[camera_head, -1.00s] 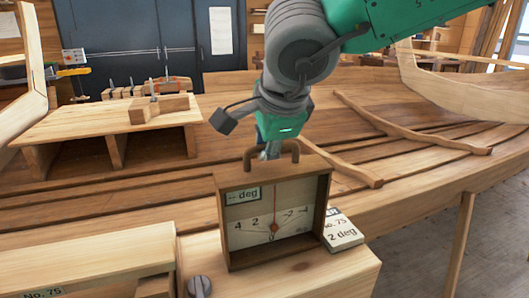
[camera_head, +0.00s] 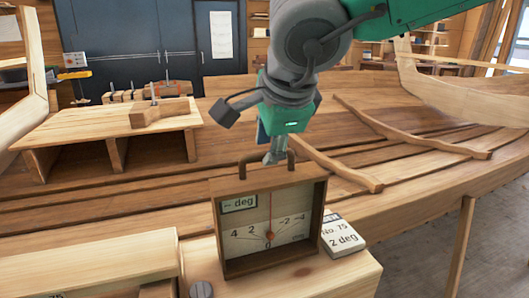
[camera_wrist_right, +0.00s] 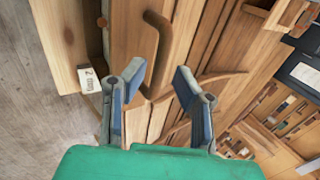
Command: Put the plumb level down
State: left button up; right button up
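The plumb level (camera_head: 246,219) is a brown wooden case with a pale dial, a red needle near the 0 mark and a "-- deg" label. It stands upright on a pale wooden block (camera_head: 345,277) in the head view. Its arched brown handle also shows in the right wrist view (camera_wrist_right: 161,50). My right gripper (camera_head: 275,155) is just above the handle, pointing down. In the right wrist view its two fingers (camera_wrist_right: 158,82) are spread apart, with the handle between and beyond them, apparently not gripped. My left gripper is not in view.
A card reading "No. 75, 2 deg" (camera_head: 341,237) lies right of the level. A grey knob (camera_head: 201,289) is at the block's left. A wooden bench (camera_head: 100,127) with clamps stands back left. The planked hull (camera_head: 420,170) spreads behind and right.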

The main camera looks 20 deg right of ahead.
jog(key=v, duration=0.9)
jog(key=shift+a+p, duration=0.15)
jog(key=shift+p, duration=0.3)
jog(key=shift+s, duration=0.1)
jog(key=shift+a, duration=0.1)
